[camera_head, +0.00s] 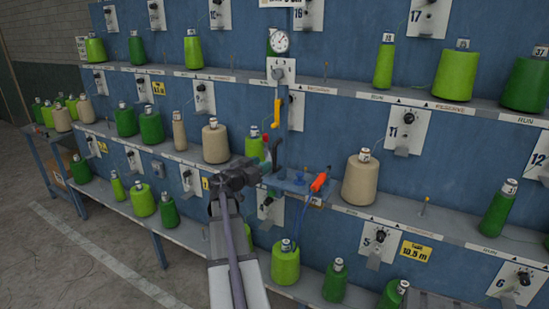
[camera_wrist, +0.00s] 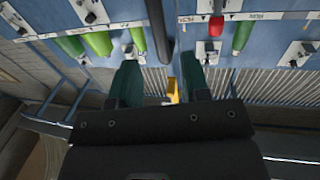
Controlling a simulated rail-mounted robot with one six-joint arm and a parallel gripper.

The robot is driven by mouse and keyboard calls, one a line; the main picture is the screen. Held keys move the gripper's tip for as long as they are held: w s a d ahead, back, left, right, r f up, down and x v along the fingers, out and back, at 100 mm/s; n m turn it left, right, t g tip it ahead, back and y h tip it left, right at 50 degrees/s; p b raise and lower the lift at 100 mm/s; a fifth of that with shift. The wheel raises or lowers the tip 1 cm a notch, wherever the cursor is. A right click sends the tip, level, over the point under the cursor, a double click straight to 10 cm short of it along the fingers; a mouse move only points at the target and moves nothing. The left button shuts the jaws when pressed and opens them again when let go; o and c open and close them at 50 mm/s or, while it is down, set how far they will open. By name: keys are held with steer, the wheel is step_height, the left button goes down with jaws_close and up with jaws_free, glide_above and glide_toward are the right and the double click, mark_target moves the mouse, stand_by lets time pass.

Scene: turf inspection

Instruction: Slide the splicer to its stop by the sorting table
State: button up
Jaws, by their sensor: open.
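The splicer seems to be the blue carriage (camera_head: 292,184) on the front of the blue rack, with an orange-tipped tool and a blue hose on its small shelf. A yellow handle (camera_head: 277,113) hangs on its upright, under a round gauge. My gripper (camera_head: 271,146) is just below the yellow handle and left of the carriage shelf. In the wrist view my gripper's dark green fingers (camera_wrist: 160,65) are spread, with a yellow piece (camera_wrist: 172,90) showing between them. I cannot tell whether they touch it. The sorting table (camera_head: 52,150) is probably the blue-legged one at the far left.
The rack shelves hold several green and beige yarn cones; a beige cone (camera_head: 215,141) is left of my gripper and another (camera_head: 360,180) is to the right of the carriage. A green cone (camera_head: 285,262) stands below. The grey floor (camera_head: 80,260) at lower left is clear.

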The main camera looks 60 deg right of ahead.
mark_target(274, 167)
steer(key=x, duration=0.7)
steer(key=shift+s+d, duration=0.1)
steer(key=shift+d, duration=0.25)
jaws_close()
